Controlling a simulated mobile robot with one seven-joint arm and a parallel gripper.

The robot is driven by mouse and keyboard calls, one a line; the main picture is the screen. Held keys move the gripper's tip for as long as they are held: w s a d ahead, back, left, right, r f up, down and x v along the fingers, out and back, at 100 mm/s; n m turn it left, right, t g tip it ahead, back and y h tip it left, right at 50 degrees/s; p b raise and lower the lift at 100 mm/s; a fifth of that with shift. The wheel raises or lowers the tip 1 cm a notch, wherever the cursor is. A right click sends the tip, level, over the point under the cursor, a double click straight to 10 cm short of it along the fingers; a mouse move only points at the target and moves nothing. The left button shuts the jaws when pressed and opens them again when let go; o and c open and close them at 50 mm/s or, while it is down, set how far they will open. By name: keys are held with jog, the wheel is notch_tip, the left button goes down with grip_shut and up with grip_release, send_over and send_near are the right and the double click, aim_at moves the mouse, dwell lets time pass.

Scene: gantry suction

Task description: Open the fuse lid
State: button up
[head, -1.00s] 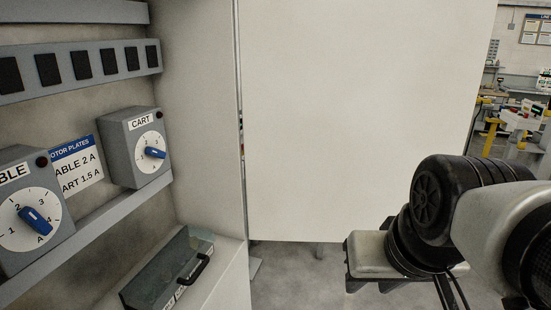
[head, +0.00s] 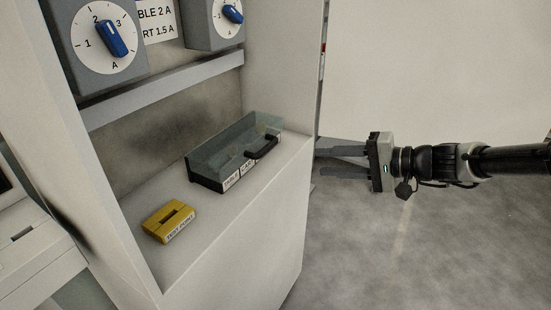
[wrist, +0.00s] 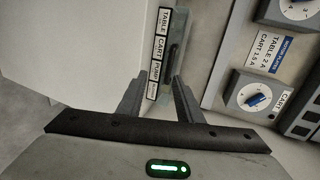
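The fuse lid (head: 225,145) is a clear, greyish cover with a black handle (head: 262,147) on its front right. It is down over a dark fuse box with white labels, on the cabinet's bottom ledge. My gripper (head: 320,161) is open and empty, to the right of the box and outside the cabinet, its fingers pointing left toward it. In the wrist view, the label strip (wrist: 160,53) reading TABLE, CART, PUMP lies ahead of my fingertips (wrist: 158,77), with the greenish lid (wrist: 179,45) beside it. I see no contact.
A yellow slotted block (head: 169,222), its label partly legible, sits on the ledge (head: 235,210) left of the fuse box. Dial boxes (head: 105,40) hang on the back panel above a grey rail (head: 165,88). The cabinet's right side wall (head: 285,70) rises close to my gripper. Open floor lies right.

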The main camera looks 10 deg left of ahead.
jog(key=w+r+y, duration=0.1)
jog(key=b, duration=0.4)
send_near(270, 148)
jog(key=shift+t, duration=0.4)
jog(key=x, duration=0.9)
jog(key=shift+s+f, duration=0.15)
jog(key=shift+s, duration=0.2)
jog(key=shift+p, duration=0.3)
grip_shut()
